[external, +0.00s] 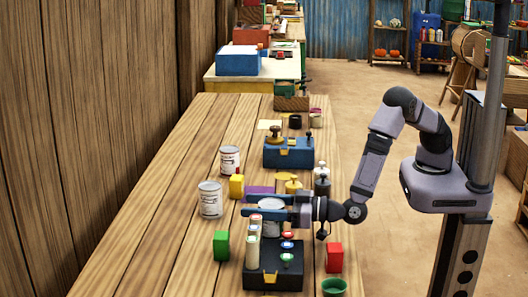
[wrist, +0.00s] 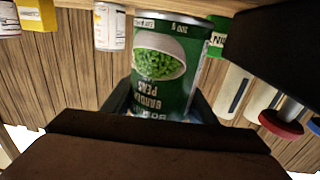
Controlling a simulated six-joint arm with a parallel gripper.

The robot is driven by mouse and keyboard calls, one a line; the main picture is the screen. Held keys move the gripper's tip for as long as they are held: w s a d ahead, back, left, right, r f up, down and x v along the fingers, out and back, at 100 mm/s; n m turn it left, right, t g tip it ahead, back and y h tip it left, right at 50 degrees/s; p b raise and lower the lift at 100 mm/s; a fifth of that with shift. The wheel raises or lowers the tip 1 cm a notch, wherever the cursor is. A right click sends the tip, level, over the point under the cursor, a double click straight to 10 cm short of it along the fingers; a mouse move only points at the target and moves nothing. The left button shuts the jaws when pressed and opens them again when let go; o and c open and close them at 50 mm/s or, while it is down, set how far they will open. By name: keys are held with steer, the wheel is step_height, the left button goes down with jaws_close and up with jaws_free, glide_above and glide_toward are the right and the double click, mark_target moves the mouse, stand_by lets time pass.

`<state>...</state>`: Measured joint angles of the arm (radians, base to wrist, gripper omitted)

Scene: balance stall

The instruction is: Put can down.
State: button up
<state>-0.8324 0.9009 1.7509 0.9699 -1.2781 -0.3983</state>
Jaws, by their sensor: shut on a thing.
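A can (external: 271,204) is held in my gripper (external: 268,211), whose blue fingers close around it at the near part of the table. In the wrist view the can (wrist: 165,70) is green, with a bowl of peas and "garden peas" on its label, which appears upside down. My gripper (wrist: 163,108) shows at its lower sides there. The fingers and the things in front hide the can's lower part in the external view, so I cannot tell whether its base touches the table.
A dark box with upright tubes (external: 273,272) stands just in front of the can. Two other cans (external: 210,199) (external: 229,160), a yellow block (external: 237,187) and a green block (external: 221,245) stand left. A red block (external: 334,258) is right. Bare wood lies at the left.

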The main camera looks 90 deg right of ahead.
steer(key=shift+f, duration=0.2)
steer(key=o, duration=1.5)
steer(key=s, duration=0.8)
steer(key=s+a+r+b, duration=0.1)
steer(key=s, duration=0.3)
